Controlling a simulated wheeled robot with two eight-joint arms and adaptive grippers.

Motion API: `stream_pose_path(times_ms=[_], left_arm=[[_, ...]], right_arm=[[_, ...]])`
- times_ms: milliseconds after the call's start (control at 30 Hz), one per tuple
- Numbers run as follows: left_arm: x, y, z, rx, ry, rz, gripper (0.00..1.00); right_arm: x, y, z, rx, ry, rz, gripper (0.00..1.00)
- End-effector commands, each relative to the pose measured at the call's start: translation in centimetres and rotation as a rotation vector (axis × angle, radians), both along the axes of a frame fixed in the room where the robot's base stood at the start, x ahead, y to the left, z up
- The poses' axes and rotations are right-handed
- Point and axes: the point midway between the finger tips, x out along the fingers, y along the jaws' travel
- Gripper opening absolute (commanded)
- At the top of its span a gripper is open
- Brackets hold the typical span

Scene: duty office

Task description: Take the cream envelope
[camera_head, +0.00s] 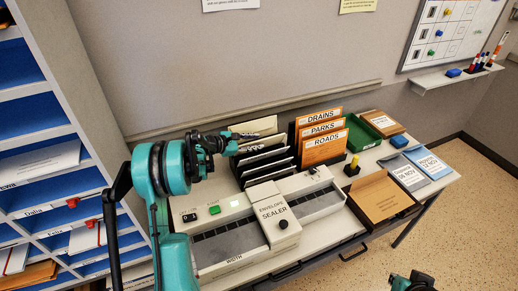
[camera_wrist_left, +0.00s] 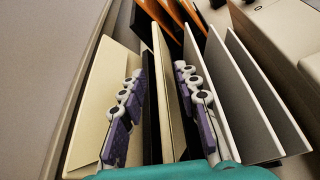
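Several cream and white envelopes stand upright in a black rack (camera_head: 291,133) on the table; a cream one (camera_head: 262,126) is at the back left. My left gripper (camera_head: 229,143) is at the rack's left end. In the left wrist view its two purple-padded fingers (camera_wrist_left: 163,108) are apart. A thin upright cream envelope (camera_wrist_left: 164,75) and a dark divider (camera_wrist_left: 151,120) stand between them; I see no clear contact. A wider cream envelope (camera_wrist_left: 93,112) lies outside the left finger. My right gripper (camera_head: 412,283) shows only partly at the bottom edge; its fingers are unclear.
An envelope sealer (camera_head: 272,212) stands in front of the rack. Orange folders (camera_head: 322,147), a green tray (camera_head: 361,134) and an open brown box (camera_head: 381,199) are to the right. White envelopes (camera_wrist_left: 236,90) stand close right of the fingers. Blue shelving (camera_head: 50,120) is left.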

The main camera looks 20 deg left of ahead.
Motion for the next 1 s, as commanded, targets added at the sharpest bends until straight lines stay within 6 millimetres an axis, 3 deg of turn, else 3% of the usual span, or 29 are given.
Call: stream_pose_path(times_ms=[133, 367, 500, 1000], left_arm=[[1.8, -1.2, -1.0, 0.001, 0.0, -0.002, 0.32], [2.1, -1.4, -1.0, 0.001, 0.0, 0.0, 0.32], [2.1, -1.4, -0.9, 0.002, 0.0, 0.0, 0.0], [1.5, -0.9, -0.1, 0.001, 0.0, 0.001, 0.0]], right_arm=[[0.0, 0.0, -1.0, 0.0, 0.0, 0.0, 0.0], [0.0, 0.0, -0.9, 0.0, 0.0, 0.0, 0.0], [0.0, 0.0, -0.9, 0.0, 0.0, 0.0, 0.0], [0.0, 0.0, -0.4, 0.0, 0.0, 0.0, 0.0]])
